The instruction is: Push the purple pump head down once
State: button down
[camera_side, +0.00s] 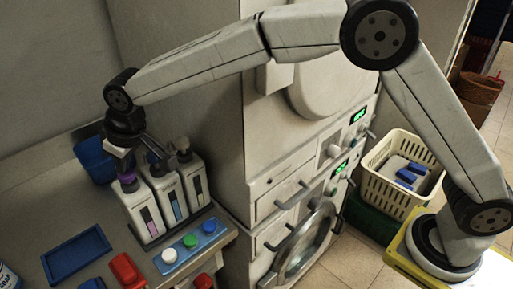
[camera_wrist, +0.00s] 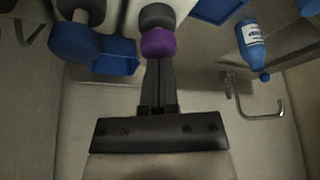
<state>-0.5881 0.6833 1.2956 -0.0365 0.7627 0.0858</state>
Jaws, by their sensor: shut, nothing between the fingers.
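Three white pump bottles stand in a row on the counter in the side view. The purple pump head (camera_side: 128,181) tops the leftmost bottle (camera_side: 143,214); it also shows in the wrist view (camera_wrist: 158,43) at the top centre. My gripper (camera_side: 122,164) points down right above the purple pump head, with its fingers shut and empty. In the wrist view the fingers (camera_wrist: 158,62) meet the edge of the purple head; I cannot tell whether they touch it. The middle bottle (camera_side: 170,197) and the right bottle (camera_side: 195,181) stand close beside it.
A flat blue tray (camera_side: 75,254) and a red item (camera_side: 125,270) lie at the left front. A cabinet (camera_side: 262,207) rises at the right.

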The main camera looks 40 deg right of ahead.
aim_at(127, 172)
jog(key=shift+r, duration=1.45)
jog(key=shift+r, duration=0.15)
jog(key=shift+r, duration=2.9)
jog(key=s+d+f+n+g+h, duration=0.35)
jog(key=s+d+f+h, duration=0.25)
jog(key=s+d+f, duration=1.4)
jog(key=s+d+r+m+t+y, duration=0.1)
jog(key=d+m+y, duration=0.1)
jog(key=d+m, duration=0.2)
jog(key=s+d+r+m+t+y, duration=0.1)
jog(key=d+m, duration=0.4)
jog(key=d, duration=0.5)
jog(key=shift+s+r+y, duration=0.4)
jog(key=shift+s, duration=0.3)
